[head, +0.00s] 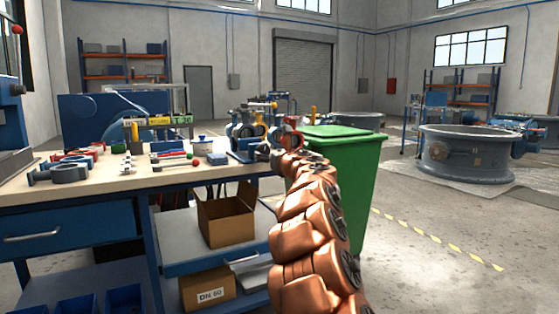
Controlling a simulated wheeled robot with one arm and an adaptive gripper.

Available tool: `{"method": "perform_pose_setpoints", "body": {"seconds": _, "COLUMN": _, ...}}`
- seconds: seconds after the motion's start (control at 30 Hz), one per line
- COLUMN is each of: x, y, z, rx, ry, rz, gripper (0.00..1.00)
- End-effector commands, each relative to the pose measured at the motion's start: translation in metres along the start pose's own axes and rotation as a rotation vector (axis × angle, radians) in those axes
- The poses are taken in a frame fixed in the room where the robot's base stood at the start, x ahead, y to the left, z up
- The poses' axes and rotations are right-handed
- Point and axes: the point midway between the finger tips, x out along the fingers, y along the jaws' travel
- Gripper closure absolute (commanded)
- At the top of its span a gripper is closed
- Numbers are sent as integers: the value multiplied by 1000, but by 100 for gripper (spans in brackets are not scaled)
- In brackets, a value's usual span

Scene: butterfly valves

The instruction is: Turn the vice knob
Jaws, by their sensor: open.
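A blue-grey vice (243,151) is mounted at the right end of the workbench (120,187). My copper-coloured arm rises from the bottom of the head view to the bench's right end. My gripper (272,147) is at its far end, small, open and close to the right side of the vice. I cannot tell whether it touches the vice. The vice knob cannot be made out clearly; my gripper and arm partly cover that side.
Several tools and a grey clamp-like part (66,173) lie on the bench left of the vice. A green bin (350,190) stands right behind my arm. An open cardboard box (228,222) sits on the lower shelf. The floor farther right is open, with a large grey valve (465,155) beyond.

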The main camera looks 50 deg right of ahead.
Motion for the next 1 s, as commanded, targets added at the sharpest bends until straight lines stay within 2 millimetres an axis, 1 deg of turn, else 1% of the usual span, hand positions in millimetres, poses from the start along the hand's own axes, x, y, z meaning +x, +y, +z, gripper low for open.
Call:
{"method": "perform_pose_setpoints", "body": {"seconds": 0.43, "x": -47, "y": 1, "z": 3, "rx": -2, "ry": -5, "rz": -1, "gripper": 22}}
{"method": "perform_pose_setpoints", "body": {"seconds": 0.6, "x": -62, "y": 0, "z": 0, "rx": 0, "ry": -2, "rz": -1, "gripper": 22}}
{"method": "perform_pose_setpoints", "body": {"seconds": 0.8, "x": -71, "y": 1, "z": 2, "rx": -2, "ry": -4, "rz": 1, "gripper": 22}}
{"method": "perform_pose_setpoints", "body": {"seconds": 1.0, "x": -73, "y": 1, "z": 1, "rx": -2, "ry": -4, "rz": 1, "gripper": 22}}
